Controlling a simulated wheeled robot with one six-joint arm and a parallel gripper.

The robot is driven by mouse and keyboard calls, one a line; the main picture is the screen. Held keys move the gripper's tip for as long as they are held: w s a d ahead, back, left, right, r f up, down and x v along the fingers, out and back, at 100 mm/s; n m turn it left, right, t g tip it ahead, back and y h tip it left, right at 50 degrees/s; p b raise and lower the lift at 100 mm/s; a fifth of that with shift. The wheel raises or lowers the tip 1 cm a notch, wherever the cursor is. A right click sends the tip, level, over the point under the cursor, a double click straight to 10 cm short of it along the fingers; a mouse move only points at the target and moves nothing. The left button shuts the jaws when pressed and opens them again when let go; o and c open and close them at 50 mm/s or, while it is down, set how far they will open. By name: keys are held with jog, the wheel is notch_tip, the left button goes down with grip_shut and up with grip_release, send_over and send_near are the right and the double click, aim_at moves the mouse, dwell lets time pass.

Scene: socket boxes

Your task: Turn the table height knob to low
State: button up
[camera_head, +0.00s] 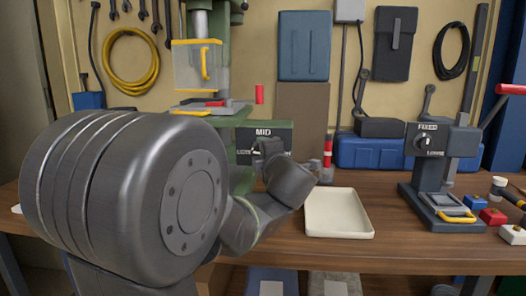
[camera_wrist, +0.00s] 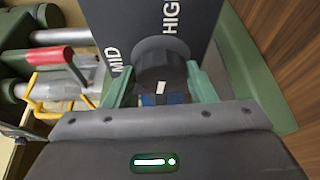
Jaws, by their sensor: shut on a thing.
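The table height knob (camera_wrist: 162,65) is round and black, on a dark panel (camera_wrist: 140,20) with MID and HIGH labels. Its white mark shows at the lower edge in the wrist view, on the side away from HIGH. The label on that side is hidden there by my gripper. My gripper (camera_wrist: 161,92) has its green fingers shut on the knob, one on each side. In the head view, the panel (camera_head: 280,133) reads MID at the top, and my gripper (camera_head: 262,150) hides most of the knob.
A green drill press with a clear yellow-edged guard (camera_head: 198,68) rises behind my arm. An empty cream tray (camera_head: 338,232) lies on the wooden table to the right. A press with its own knob (camera_head: 423,142) stands farther right, near small red and blue blocks.

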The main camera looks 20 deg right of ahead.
jog(key=shift+r+n+g+p, duration=0.3)
jog(key=shift+r+n+p, duration=0.45)
jog(key=shift+n, duration=0.75)
jog(key=o, duration=0.9)
jog(key=shift+f, duration=0.1)
jog(key=shift+f, duration=0.2)
jog(key=shift+s, duration=0.1)
jog(key=s+a+r+p, duration=0.2)
jog(key=s+p, duration=0.1)
jog(key=s, duration=1)
jog(key=shift+s+a, duration=0.15)
jog(key=shift+a, duration=0.1)
